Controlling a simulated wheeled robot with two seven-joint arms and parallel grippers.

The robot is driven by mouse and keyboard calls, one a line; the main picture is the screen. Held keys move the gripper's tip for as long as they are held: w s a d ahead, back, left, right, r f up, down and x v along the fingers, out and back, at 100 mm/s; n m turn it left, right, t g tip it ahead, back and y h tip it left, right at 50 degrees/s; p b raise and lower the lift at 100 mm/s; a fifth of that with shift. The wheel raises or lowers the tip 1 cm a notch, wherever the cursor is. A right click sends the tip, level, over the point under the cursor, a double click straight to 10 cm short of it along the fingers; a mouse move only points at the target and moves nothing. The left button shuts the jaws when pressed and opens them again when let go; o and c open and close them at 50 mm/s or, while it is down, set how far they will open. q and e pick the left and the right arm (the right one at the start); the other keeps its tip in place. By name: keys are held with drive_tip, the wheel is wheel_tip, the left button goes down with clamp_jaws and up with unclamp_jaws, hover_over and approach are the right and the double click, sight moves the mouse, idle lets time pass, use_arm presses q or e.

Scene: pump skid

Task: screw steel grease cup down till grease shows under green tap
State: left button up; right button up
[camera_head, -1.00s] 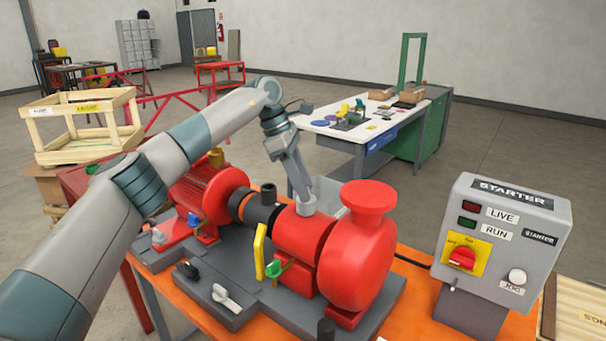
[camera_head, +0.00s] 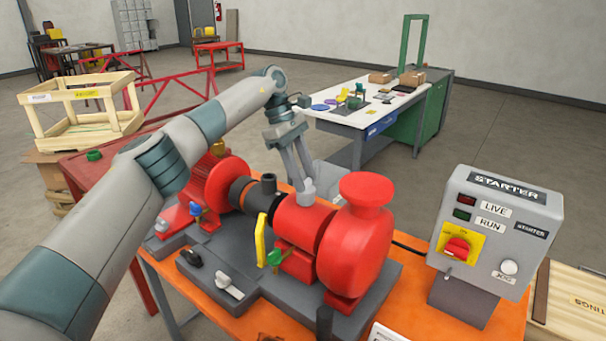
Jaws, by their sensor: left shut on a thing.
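The steel grease cup (camera_head: 307,195) stands upright on top of the red bearing housing (camera_head: 300,225) of the pump. My left gripper (camera_head: 304,180) reaches down from above and behind, shut on the cup's top. The green tap (camera_head: 274,258) is low on the near side of the housing, beside a yellow guard or lever (camera_head: 260,238). I cannot make out any grease under the tap. My right gripper is out of view.
The starter box (camera_head: 497,230) stands at the right. The red motor (camera_head: 228,185) lies under my left arm. A white workbench (camera_head: 350,118) stands behind.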

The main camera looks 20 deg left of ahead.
use_arm(q)
drive_tip(key=o, duration=1)
drive_tip(key=shift+o, duration=0.2)
drive_tip(key=shift+r, duration=0.1)
drive_tip(key=shift+w+a+r, duration=0.1)
drive_tip(key=shift+a+r, duration=0.15)
drive_tip(key=shift+r, duration=0.15)
drive_tip(key=p+v, duration=0.6)
drive_tip(key=v, duration=1)
drive_tip(key=shift+r+p, duration=0.2)
drive_tip(key=shift+p, duration=0.2)
drive_tip(key=shift+d, duration=0.1)
